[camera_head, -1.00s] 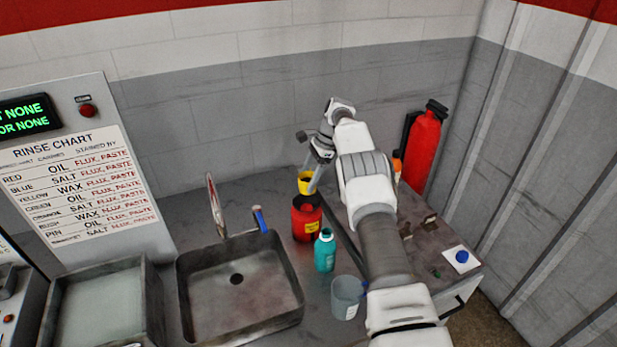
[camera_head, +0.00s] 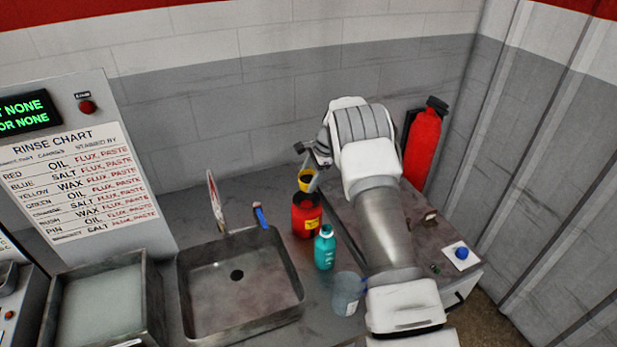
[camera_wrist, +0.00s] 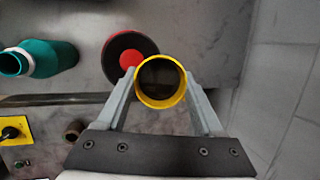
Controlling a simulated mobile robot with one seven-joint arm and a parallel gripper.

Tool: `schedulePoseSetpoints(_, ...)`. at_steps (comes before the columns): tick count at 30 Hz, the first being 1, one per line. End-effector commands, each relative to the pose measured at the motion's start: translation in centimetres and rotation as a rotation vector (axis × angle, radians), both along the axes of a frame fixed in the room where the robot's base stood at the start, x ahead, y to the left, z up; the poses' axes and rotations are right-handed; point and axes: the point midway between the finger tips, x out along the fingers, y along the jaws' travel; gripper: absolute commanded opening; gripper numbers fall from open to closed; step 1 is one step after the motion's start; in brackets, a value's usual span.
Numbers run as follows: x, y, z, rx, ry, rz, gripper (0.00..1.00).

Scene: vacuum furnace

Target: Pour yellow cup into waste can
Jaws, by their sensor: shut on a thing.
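The yellow cup (camera_head: 304,186) is between the fingers of my gripper (camera_wrist: 160,88), which is shut on it. In the wrist view the cup's yellow rim (camera_wrist: 160,103) faces the camera and its inside looks dark; I cannot tell its contents. In the head view it looks roughly upright, behind and just above the red can with a yellow label (camera_head: 306,222), which appears to be the waste can. In the wrist view the can's round black and red top (camera_wrist: 117,48) lies to the left of the cup, partly covered by it. My arm hides part of the gripper in the head view.
A teal bottle (camera_head: 325,252) stands in front of the red can, with a clear beaker (camera_head: 347,292) nearer. A sink (camera_head: 240,310) with a faucet is to the left. The wall is close behind, and a red fire extinguisher (camera_head: 423,145) stands at right.

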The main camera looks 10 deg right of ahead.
Motion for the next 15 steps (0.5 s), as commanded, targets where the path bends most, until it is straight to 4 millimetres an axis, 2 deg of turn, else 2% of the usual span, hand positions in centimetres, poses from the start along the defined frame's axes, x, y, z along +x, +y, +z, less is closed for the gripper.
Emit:
schedulePoseSetpoints(11,-0.25,0.06,0.69,-0.074,-0.216,0.000,0.00)
schedulePoseSetpoints(15,-0.14,0.02,0.59,-0.083,-0.245,0.001,0.00)
